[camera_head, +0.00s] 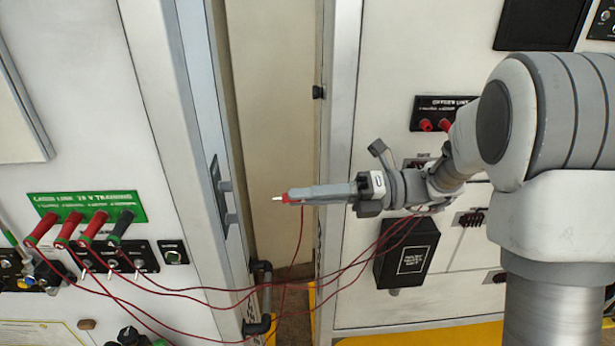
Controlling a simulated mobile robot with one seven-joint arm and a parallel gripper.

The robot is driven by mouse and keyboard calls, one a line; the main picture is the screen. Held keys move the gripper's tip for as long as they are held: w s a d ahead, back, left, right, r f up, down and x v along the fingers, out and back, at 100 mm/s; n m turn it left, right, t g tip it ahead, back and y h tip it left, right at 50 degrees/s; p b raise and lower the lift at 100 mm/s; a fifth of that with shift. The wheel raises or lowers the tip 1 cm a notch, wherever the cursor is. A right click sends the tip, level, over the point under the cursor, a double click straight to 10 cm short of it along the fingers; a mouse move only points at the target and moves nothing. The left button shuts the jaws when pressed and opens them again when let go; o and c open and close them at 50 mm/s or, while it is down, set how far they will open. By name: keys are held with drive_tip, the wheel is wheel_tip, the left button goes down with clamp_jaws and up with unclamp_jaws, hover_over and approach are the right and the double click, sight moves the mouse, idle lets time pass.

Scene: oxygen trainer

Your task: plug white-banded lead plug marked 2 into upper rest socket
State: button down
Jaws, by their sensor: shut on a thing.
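My gripper (292,196) is shut on a red lead plug (286,199), and its pale tip points left. A thin red lead hangs down below the plug. The white band and the mark 2 cannot be made out.
A green panel (130,197) at left holds several red and black plugs. Another black panel with red plugs (426,125) is behind my arm. Pipe fittings (258,327) stand below the plate.

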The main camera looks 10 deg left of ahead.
drive_tip(key=shift+w+a+r+m+t, duration=0.1)
drive_tip(key=shift+w+r+m+t, duration=0.2)
drive_tip(key=shift+w+r+t, duration=0.45)
drive_tip(key=shift+s+g, duration=0.1)
drive_tip(key=shift+g, duration=0.25)
drive_tip(key=shift+n, duration=0.5)
drive_tip(key=shift+p+x, duration=1.65)
drive_tip(key=shift+x, duration=1.2)
drive_tip(key=shift+r, duration=0.1)
drive_tip(key=shift+n+p, duration=0.5)
drive_tip(key=shift+p, duration=0.05)
drive_tip(key=shift+p+x, duration=0.35)
drive_tip(key=shift+x, duration=1)
